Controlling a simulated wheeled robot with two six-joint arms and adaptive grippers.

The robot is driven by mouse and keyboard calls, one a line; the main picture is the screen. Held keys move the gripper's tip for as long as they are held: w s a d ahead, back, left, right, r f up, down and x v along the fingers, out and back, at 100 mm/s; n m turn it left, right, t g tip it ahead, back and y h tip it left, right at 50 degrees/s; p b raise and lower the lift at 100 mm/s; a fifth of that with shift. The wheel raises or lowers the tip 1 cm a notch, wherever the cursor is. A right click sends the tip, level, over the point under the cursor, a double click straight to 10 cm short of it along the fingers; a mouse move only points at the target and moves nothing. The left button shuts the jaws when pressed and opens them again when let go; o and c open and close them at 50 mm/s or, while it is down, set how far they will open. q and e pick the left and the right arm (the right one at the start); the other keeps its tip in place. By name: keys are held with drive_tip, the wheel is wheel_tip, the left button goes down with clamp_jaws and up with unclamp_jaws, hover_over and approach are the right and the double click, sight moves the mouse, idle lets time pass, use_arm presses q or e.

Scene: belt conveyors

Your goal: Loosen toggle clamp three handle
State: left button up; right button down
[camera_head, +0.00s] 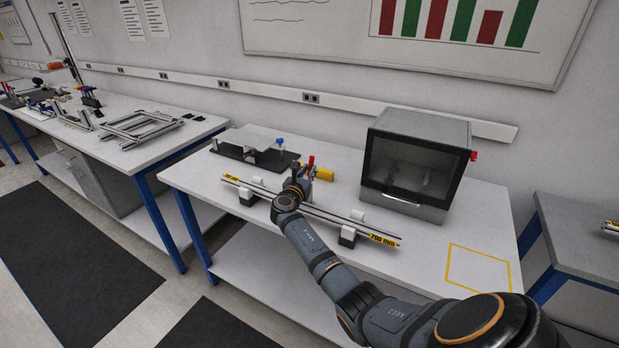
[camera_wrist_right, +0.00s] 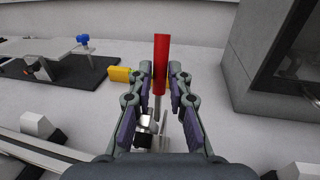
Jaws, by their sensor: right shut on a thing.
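A toggle clamp with an upright red handle (camera_head: 311,164) stands on the middle table, behind the long rail. In the right wrist view the red handle (camera_wrist_right: 161,60) rises between the fingers of my right gripper (camera_wrist_right: 160,80), which is shut on it. A metal rod and the clamp's metal body (camera_wrist_right: 147,130) show below, partly hidden by the fingers. In the head view my right gripper (camera_head: 297,182) hides the clamp's lower part. No number shows on the clamp, so I cannot tell whether it is clamp three. My left gripper is not in view.
A yellow part (camera_head: 323,174) is beside the clamp. The long rail (camera_head: 330,217) lies in front on white blocks. A black plate (camera_head: 230,152) with a blue-topped part is left. A grey box with a dark window (camera_head: 415,160) stands right. A yellow-outlined square is clear.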

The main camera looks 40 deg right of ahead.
drive_tip(key=c, duration=1.8)
unclamp_jaws()
drive_tip(key=shift+s+a+f, duration=0.3)
drive_tip(key=shift+a+f, duration=0.05)
drive_tip(key=shift+a, duration=0.3)
drive_tip(key=shift+c, duration=0.2)
drive_tip(key=shift+o, duration=1.1)
drive_tip(key=shift+a+r, duration=0.1)
drive_tip(key=shift+r, duration=0.05)
drive_tip(key=shift+o, duration=1.2)
drive_tip(key=shift+w, duration=0.1)
drive_tip(key=shift+o, duration=0.5)
drive_tip(key=shift+w+d, duration=0.1)
drive_tip(key=shift+d, duration=0.25)
drive_tip(key=shift+a, duration=0.1)
drive_tip(key=v, duration=1.1)
drive_tip(key=shift+s+a, duration=0.3)
